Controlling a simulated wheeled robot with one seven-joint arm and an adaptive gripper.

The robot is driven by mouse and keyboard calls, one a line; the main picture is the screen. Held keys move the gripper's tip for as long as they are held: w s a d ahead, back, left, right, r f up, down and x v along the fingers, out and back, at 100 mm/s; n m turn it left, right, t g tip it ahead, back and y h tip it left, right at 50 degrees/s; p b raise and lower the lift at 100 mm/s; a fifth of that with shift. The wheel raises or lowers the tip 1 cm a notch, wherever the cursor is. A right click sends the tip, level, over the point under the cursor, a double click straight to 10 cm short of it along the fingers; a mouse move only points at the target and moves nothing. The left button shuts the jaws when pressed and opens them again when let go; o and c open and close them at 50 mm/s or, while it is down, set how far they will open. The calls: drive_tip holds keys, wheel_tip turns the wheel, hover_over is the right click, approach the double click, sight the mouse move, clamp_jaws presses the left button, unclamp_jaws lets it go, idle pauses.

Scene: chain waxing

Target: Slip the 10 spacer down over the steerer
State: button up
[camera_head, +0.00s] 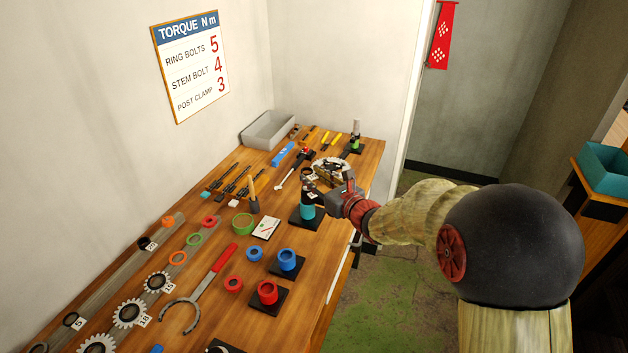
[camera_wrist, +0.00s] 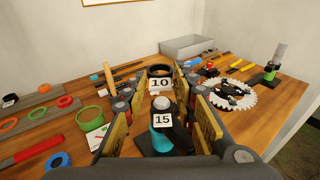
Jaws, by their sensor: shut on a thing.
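The black 10 spacer (camera_wrist: 160,70) is a ring with a white "10" tag, held between the fingertips of my gripper (camera_wrist: 160,80). In the head view my gripper (camera_head: 322,188) is above the bench, beside and over the steerer stand. The stand has a teal lower part (camera_head: 307,212) on a black base plate. A black part with a "15" tag (camera_wrist: 162,119) sits on it, below the held ring in the wrist view. The ring appears raised and apart from the stand. Whether it is in line with the steerer's top I cannot tell; my fingers hide part of it.
A large chainring (camera_wrist: 234,94) lies right of the stand, with a green-based upright post (camera_wrist: 272,70) beyond. A green ring (camera_wrist: 89,115) and a white card (camera_head: 265,228) lie left. A grey bin (camera_head: 268,131) stands at the back. Blue and red cups (camera_head: 289,262) stand nearer.

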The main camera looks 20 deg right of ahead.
sight(314, 196)
drive_tip(key=shift+f+b, duration=0.9)
drive_tip(key=shift+f, duration=1.1)
drive_tip(key=shift+f+b, duration=0.6)
drive_tip(key=shift+b, duration=0.45)
idle(0.7)
drive_tip(key=o, duration=0.8)
drive_tip(key=shift+o, duration=0.4)
drive_tip(key=v, duration=1.2)
